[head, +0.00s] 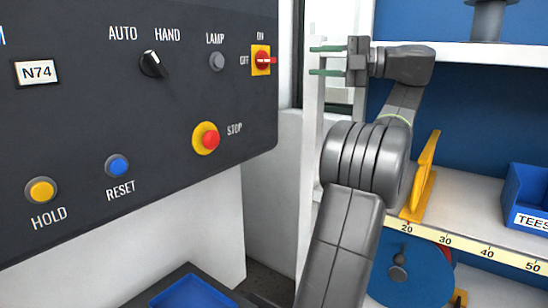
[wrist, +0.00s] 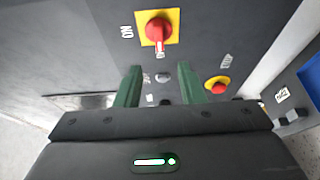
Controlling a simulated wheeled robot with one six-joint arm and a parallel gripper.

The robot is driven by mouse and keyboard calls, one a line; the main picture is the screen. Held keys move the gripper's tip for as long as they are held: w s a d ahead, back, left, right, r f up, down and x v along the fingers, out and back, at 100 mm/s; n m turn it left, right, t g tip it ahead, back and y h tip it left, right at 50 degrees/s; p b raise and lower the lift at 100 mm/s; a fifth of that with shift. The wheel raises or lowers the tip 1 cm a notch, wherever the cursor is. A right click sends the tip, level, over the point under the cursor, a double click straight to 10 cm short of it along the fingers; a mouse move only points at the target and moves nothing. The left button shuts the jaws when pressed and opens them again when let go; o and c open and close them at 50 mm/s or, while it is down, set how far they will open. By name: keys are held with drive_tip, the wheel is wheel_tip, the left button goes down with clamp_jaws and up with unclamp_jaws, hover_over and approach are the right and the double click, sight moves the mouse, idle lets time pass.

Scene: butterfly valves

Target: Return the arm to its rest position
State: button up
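My gripper (head: 318,60) is at the upper middle of the head view, raised on my grey arm with its fingers pointing left toward the dark control panel (head: 100,95). Its two green fingers are apart with nothing between them. In the wrist view my gripper (wrist: 160,90) also shows spread, empty fingers. The red rotary switch on a yellow plate (head: 261,60), marked ON and OFF, is left of the fingertips and apart from them. Its handle lies horizontal in the head view. In the wrist view the switch (wrist: 158,28) is beyond the fingertips.
The panel also carries a selector knob (head: 153,64), a grey lamp (head: 217,62), a red stop button (head: 210,140), a blue reset button (head: 117,166) and a yellow hold button (head: 41,190). Shelves with a blue bin (head: 528,195) and yellow bracket (head: 424,180) stand right, close behind my arm.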

sight(269, 59)
drive_tip(key=x, duration=1.1)
drive_tip(key=shift+w+a, duration=0.1)
drive_tip(key=shift+a, duration=0.1)
drive_tip(key=shift+d+m+t+y, duration=0.2)
drive_tip(key=shift+m+t+y, duration=0.15)
drive_tip(key=shift+m, duration=0.85)
drive_tip(key=m+t+y, duration=0.1)
drive_tip(key=m, duration=0.3)
drive_tip(key=shift+m, duration=0.4)
drive_tip(key=shift+p, duration=0.3)
